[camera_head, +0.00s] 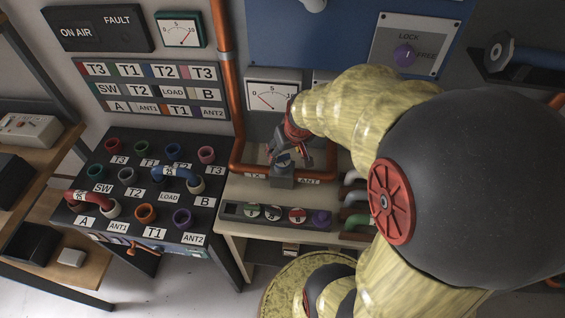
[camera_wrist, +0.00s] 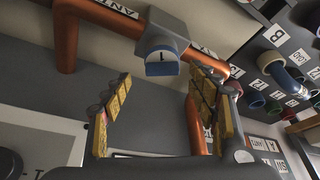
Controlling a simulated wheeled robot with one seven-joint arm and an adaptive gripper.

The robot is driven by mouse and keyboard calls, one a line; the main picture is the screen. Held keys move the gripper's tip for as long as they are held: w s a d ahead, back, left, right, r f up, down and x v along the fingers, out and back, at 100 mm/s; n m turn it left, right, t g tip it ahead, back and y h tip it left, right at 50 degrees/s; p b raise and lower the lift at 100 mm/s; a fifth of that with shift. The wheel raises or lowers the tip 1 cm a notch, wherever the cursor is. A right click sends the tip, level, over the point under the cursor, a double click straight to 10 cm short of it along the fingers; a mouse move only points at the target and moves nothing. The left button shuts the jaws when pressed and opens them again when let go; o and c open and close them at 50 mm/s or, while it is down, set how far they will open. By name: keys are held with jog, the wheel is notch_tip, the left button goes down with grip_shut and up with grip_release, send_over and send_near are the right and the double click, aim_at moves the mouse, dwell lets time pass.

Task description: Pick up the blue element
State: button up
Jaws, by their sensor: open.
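The blue element (camera_head: 283,159) sits in a grey block (camera_head: 283,180) on the copper pipe, between the labels TX and ANT. In the wrist view the blue element (camera_wrist: 162,65) is a short round plug with a pale face bearing a dark mark, seated in the grey block (camera_wrist: 163,32). My gripper (camera_head: 288,152) is open just above it in the head view. In the wrist view the yellow-padded fingers of my gripper (camera_wrist: 160,82) stand apart on either side of the element, with no clear contact. Nothing is held.
A tray (camera_head: 232,211) with green, dark, red and purple elements lies on the shelf in front. A black patch panel (camera_head: 130,190) with coloured sockets, a red link (camera_head: 90,199) and a blue link (camera_head: 175,173) stands at left. A vertical copper pipe (camera_head: 229,90) rises close beside my gripper.

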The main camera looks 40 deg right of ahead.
aim_at(282, 156)
jog(key=b+x, duration=0.1)
jog(key=x, duration=0.3)
jog(key=shift+w+a+f, duration=0.1)
jog(key=shift+a+f, duration=0.05)
jog(key=shift+c, duration=1.1)
jog(key=c, duration=1.1)
jog(key=shift+r, duration=0.7)
notch_tip(282, 156, up, 2)
jog(key=shift+r+p, duration=0.2)
jog(key=shift+p, duration=0.3)
jog(key=s+a+r+p, duration=0.1)
jog(key=s+a+r, duration=0.1)
jog(key=s+r, duration=0.1)
jog(key=s+a+r+p, duration=0.1)
jog(key=s+a+r, duration=0.1)
jog(key=s, duration=0.3)
jog(key=s+a+r+p, duration=0.1)
jog(key=s+a+r, duration=0.1)
jog(key=s+r, duration=0.2)
jog(key=shift+s+r+p, duration=0.15)
jog(key=shift+s+p, duration=0.2)
jog(key=shift+p, duration=0.05)
